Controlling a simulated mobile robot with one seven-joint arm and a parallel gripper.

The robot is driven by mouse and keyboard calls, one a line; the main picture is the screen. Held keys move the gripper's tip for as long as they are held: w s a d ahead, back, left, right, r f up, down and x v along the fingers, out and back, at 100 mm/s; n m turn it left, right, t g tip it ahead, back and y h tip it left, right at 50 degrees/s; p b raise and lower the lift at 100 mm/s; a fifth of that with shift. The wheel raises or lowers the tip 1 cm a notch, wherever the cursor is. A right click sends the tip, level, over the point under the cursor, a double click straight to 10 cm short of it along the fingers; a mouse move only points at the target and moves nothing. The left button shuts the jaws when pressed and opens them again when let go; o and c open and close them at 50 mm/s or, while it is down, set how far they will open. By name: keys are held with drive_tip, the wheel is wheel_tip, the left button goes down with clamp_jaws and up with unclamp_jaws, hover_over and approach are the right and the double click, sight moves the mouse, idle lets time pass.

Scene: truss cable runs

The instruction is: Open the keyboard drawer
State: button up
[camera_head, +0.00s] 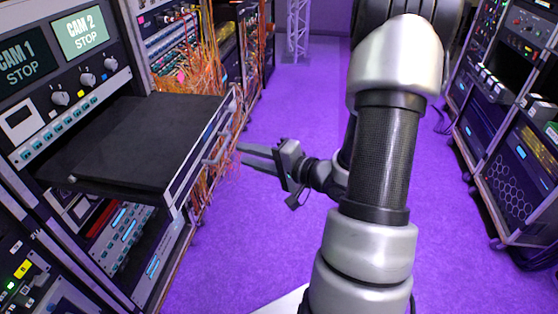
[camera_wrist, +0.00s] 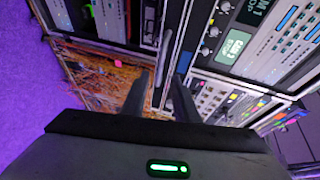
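The keyboard drawer (camera_head: 135,135) is a flat black tray at the left, sticking out of the left rack below the CAM 1 and CAM 2 panel. Its front panel faces right and carries a bar handle (camera_head: 220,143). My gripper (camera_head: 240,153) is to the right of the handle, its fingers pointing left toward it. In the head view the fingertips appear close to the handle but apart from it. In the wrist view my gripper (camera_wrist: 164,82) is open, with a clear gap between its two dark fingers. Nothing shows held in it.
Orange cables (camera_head: 205,65) spill from the rack beyond the drawer. Another equipment rack (camera_head: 515,120) stands on the right. The purple floor (camera_head: 280,230) between the racks is clear. A metal truss (camera_head: 299,25) stands at the far end.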

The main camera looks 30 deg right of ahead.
drive_tip(key=p+v, duration=0.1)
drive_tip(key=v, duration=0.9)
drive_tip(key=shift+r, duration=0.1)
